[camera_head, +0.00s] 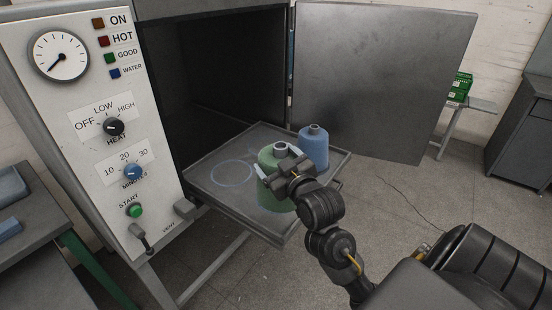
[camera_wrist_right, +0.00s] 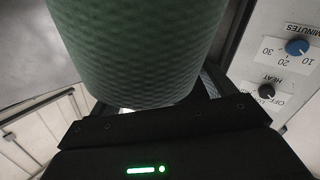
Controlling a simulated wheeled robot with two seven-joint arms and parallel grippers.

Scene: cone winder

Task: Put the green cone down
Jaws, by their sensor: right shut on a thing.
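The green cone (camera_head: 273,187) is upright at the front of the pulled-out tray (camera_head: 209,187), and I cannot tell whether its base touches the tray. My right gripper (camera_head: 280,172) is shut on the upper part of the green cone. In the right wrist view the green cone (camera_wrist_right: 140,45) fills the top middle, close against the gripper (camera_wrist_right: 160,108). A blue cone (camera_head: 314,147) stands upright on the tray, behind and right of the green one. My left gripper is not in view.
The dark cabinet (camera_head: 215,70) stands open behind the tray, its door (camera_head: 380,75) swung to the right. A control panel (camera_head: 75,110) with knobs is on the left. A pale ring mark (camera_head: 232,174) lies on bare tray left of the green cone. A bench (camera_head: 30,215) stands far left.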

